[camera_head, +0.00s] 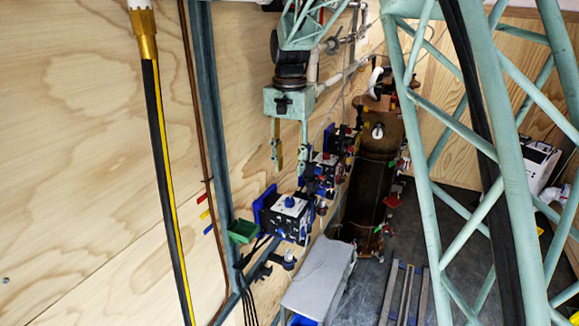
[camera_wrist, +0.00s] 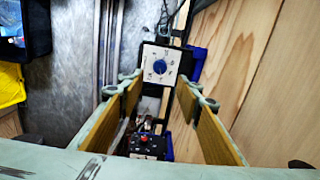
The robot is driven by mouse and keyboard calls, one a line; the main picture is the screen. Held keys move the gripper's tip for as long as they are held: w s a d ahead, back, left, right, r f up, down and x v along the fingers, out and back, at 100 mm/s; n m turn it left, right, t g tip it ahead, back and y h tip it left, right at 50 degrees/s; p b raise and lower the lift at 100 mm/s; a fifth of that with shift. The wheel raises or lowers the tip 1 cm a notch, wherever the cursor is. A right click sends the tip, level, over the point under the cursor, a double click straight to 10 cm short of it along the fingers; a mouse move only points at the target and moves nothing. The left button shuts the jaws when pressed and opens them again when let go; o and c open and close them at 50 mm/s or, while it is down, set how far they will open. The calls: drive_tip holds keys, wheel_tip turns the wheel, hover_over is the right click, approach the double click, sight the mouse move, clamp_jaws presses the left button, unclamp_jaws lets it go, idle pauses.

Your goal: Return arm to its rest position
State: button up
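My gripper (camera_head: 289,168) hangs from the teal arm near the upper middle of the head view, its fingers pointing down. The fingers are spread apart and nothing is held between them. In the wrist view the gripper (camera_wrist: 165,92) shows two fingers with tan pads, wide apart. Past and between them are a white-faced box with a blue knob (camera_wrist: 160,66) and a black box with a red knob (camera_wrist: 146,146). I cannot tell the exact distance to these boxes. No marker for a rest position shows.
Control boxes (camera_head: 289,212) line the plywood wall (camera_head: 90,120) below my gripper. A brown cylindrical tank (camera_head: 372,190) stands right of them. A yellow bin (camera_wrist: 10,85) shows in the wrist view.

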drive_tip(key=s+d+r+n+t+b, duration=0.1)
drive_tip(key=s+d+r+b, duration=0.15)
drive_tip(key=s+d, duration=0.4)
drive_tip(key=s+d+r+b, duration=0.1)
drive_tip(key=s+d+r, duration=0.3)
drive_tip(key=s, duration=0.6)
drive_tip(key=s+d+r+n+t+b, duration=0.1)
drive_tip(key=s+d+r+b, duration=0.1)
drive_tip(key=s+d+r, duration=0.45)
drive_tip(key=s+d+f+b, duration=0.1)
drive_tip(key=s+d+f, duration=0.1)
drive_tip(key=s, duration=0.7)
drive_tip(key=s+d+f+n+t+b, duration=0.1)
drive_tip(key=s+f, duration=0.4)
drive_tip(key=s, duration=0.5)
drive_tip(key=s+d+f+n+t+b, duration=0.1)
drive_tip(key=s+d+f+b, duration=0.2)
drive_tip(key=s, duration=0.7)
drive_tip(key=shift+s+f, duration=0.25)
drive_tip(key=shift+f, duration=0.5)
drive_tip(key=shift+c, duration=0.7)
